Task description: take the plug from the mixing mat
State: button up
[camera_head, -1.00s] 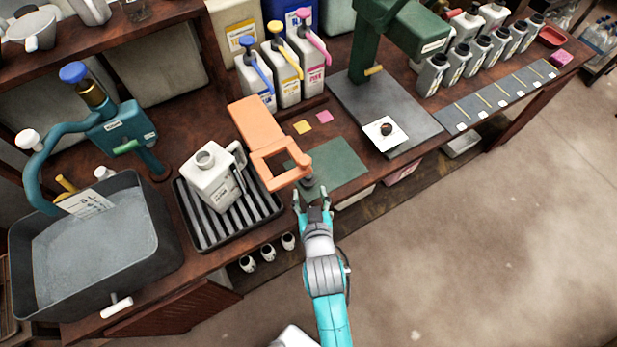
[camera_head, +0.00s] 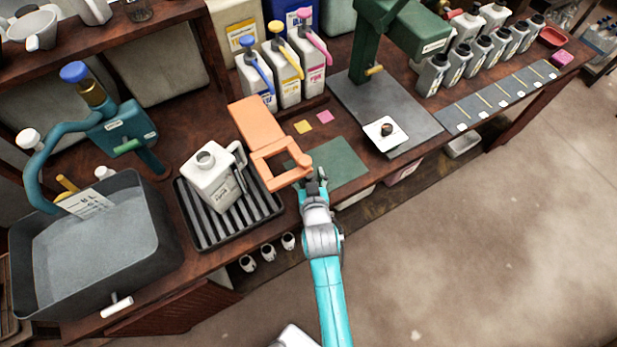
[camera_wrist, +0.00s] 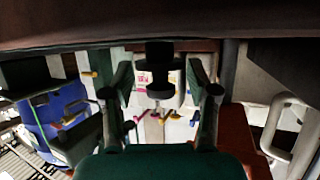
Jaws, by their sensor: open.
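The mixing mat (camera_head: 345,160) is the dark green sheet at the front of the bench in the head view. A small dark plug (camera_head: 321,172) stands at its near edge, partly hidden by my fingers. In the wrist view, which looks upside down, the dark plug (camera_wrist: 160,56) shows centrally beyond the gap between my fingers. My gripper (camera_head: 318,184) is open and low at the bench's front edge, pointing at the plug. In the wrist view its two fingers (camera_wrist: 160,98) are spread apart, with nothing held. I cannot tell whether they touch the plug.
An orange frame (camera_head: 262,135) reaches over the mat's left side, close to my fingers. A white jug (camera_head: 212,178) stands on a ribbed tray (camera_head: 252,221) to the left. A green press (camera_head: 372,50) with a grey plate is to the right. Pump bottles (camera_head: 283,75) stand behind.

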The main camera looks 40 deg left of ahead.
jog(key=c, duration=0.7)
jog(key=shift+c, duration=0.2)
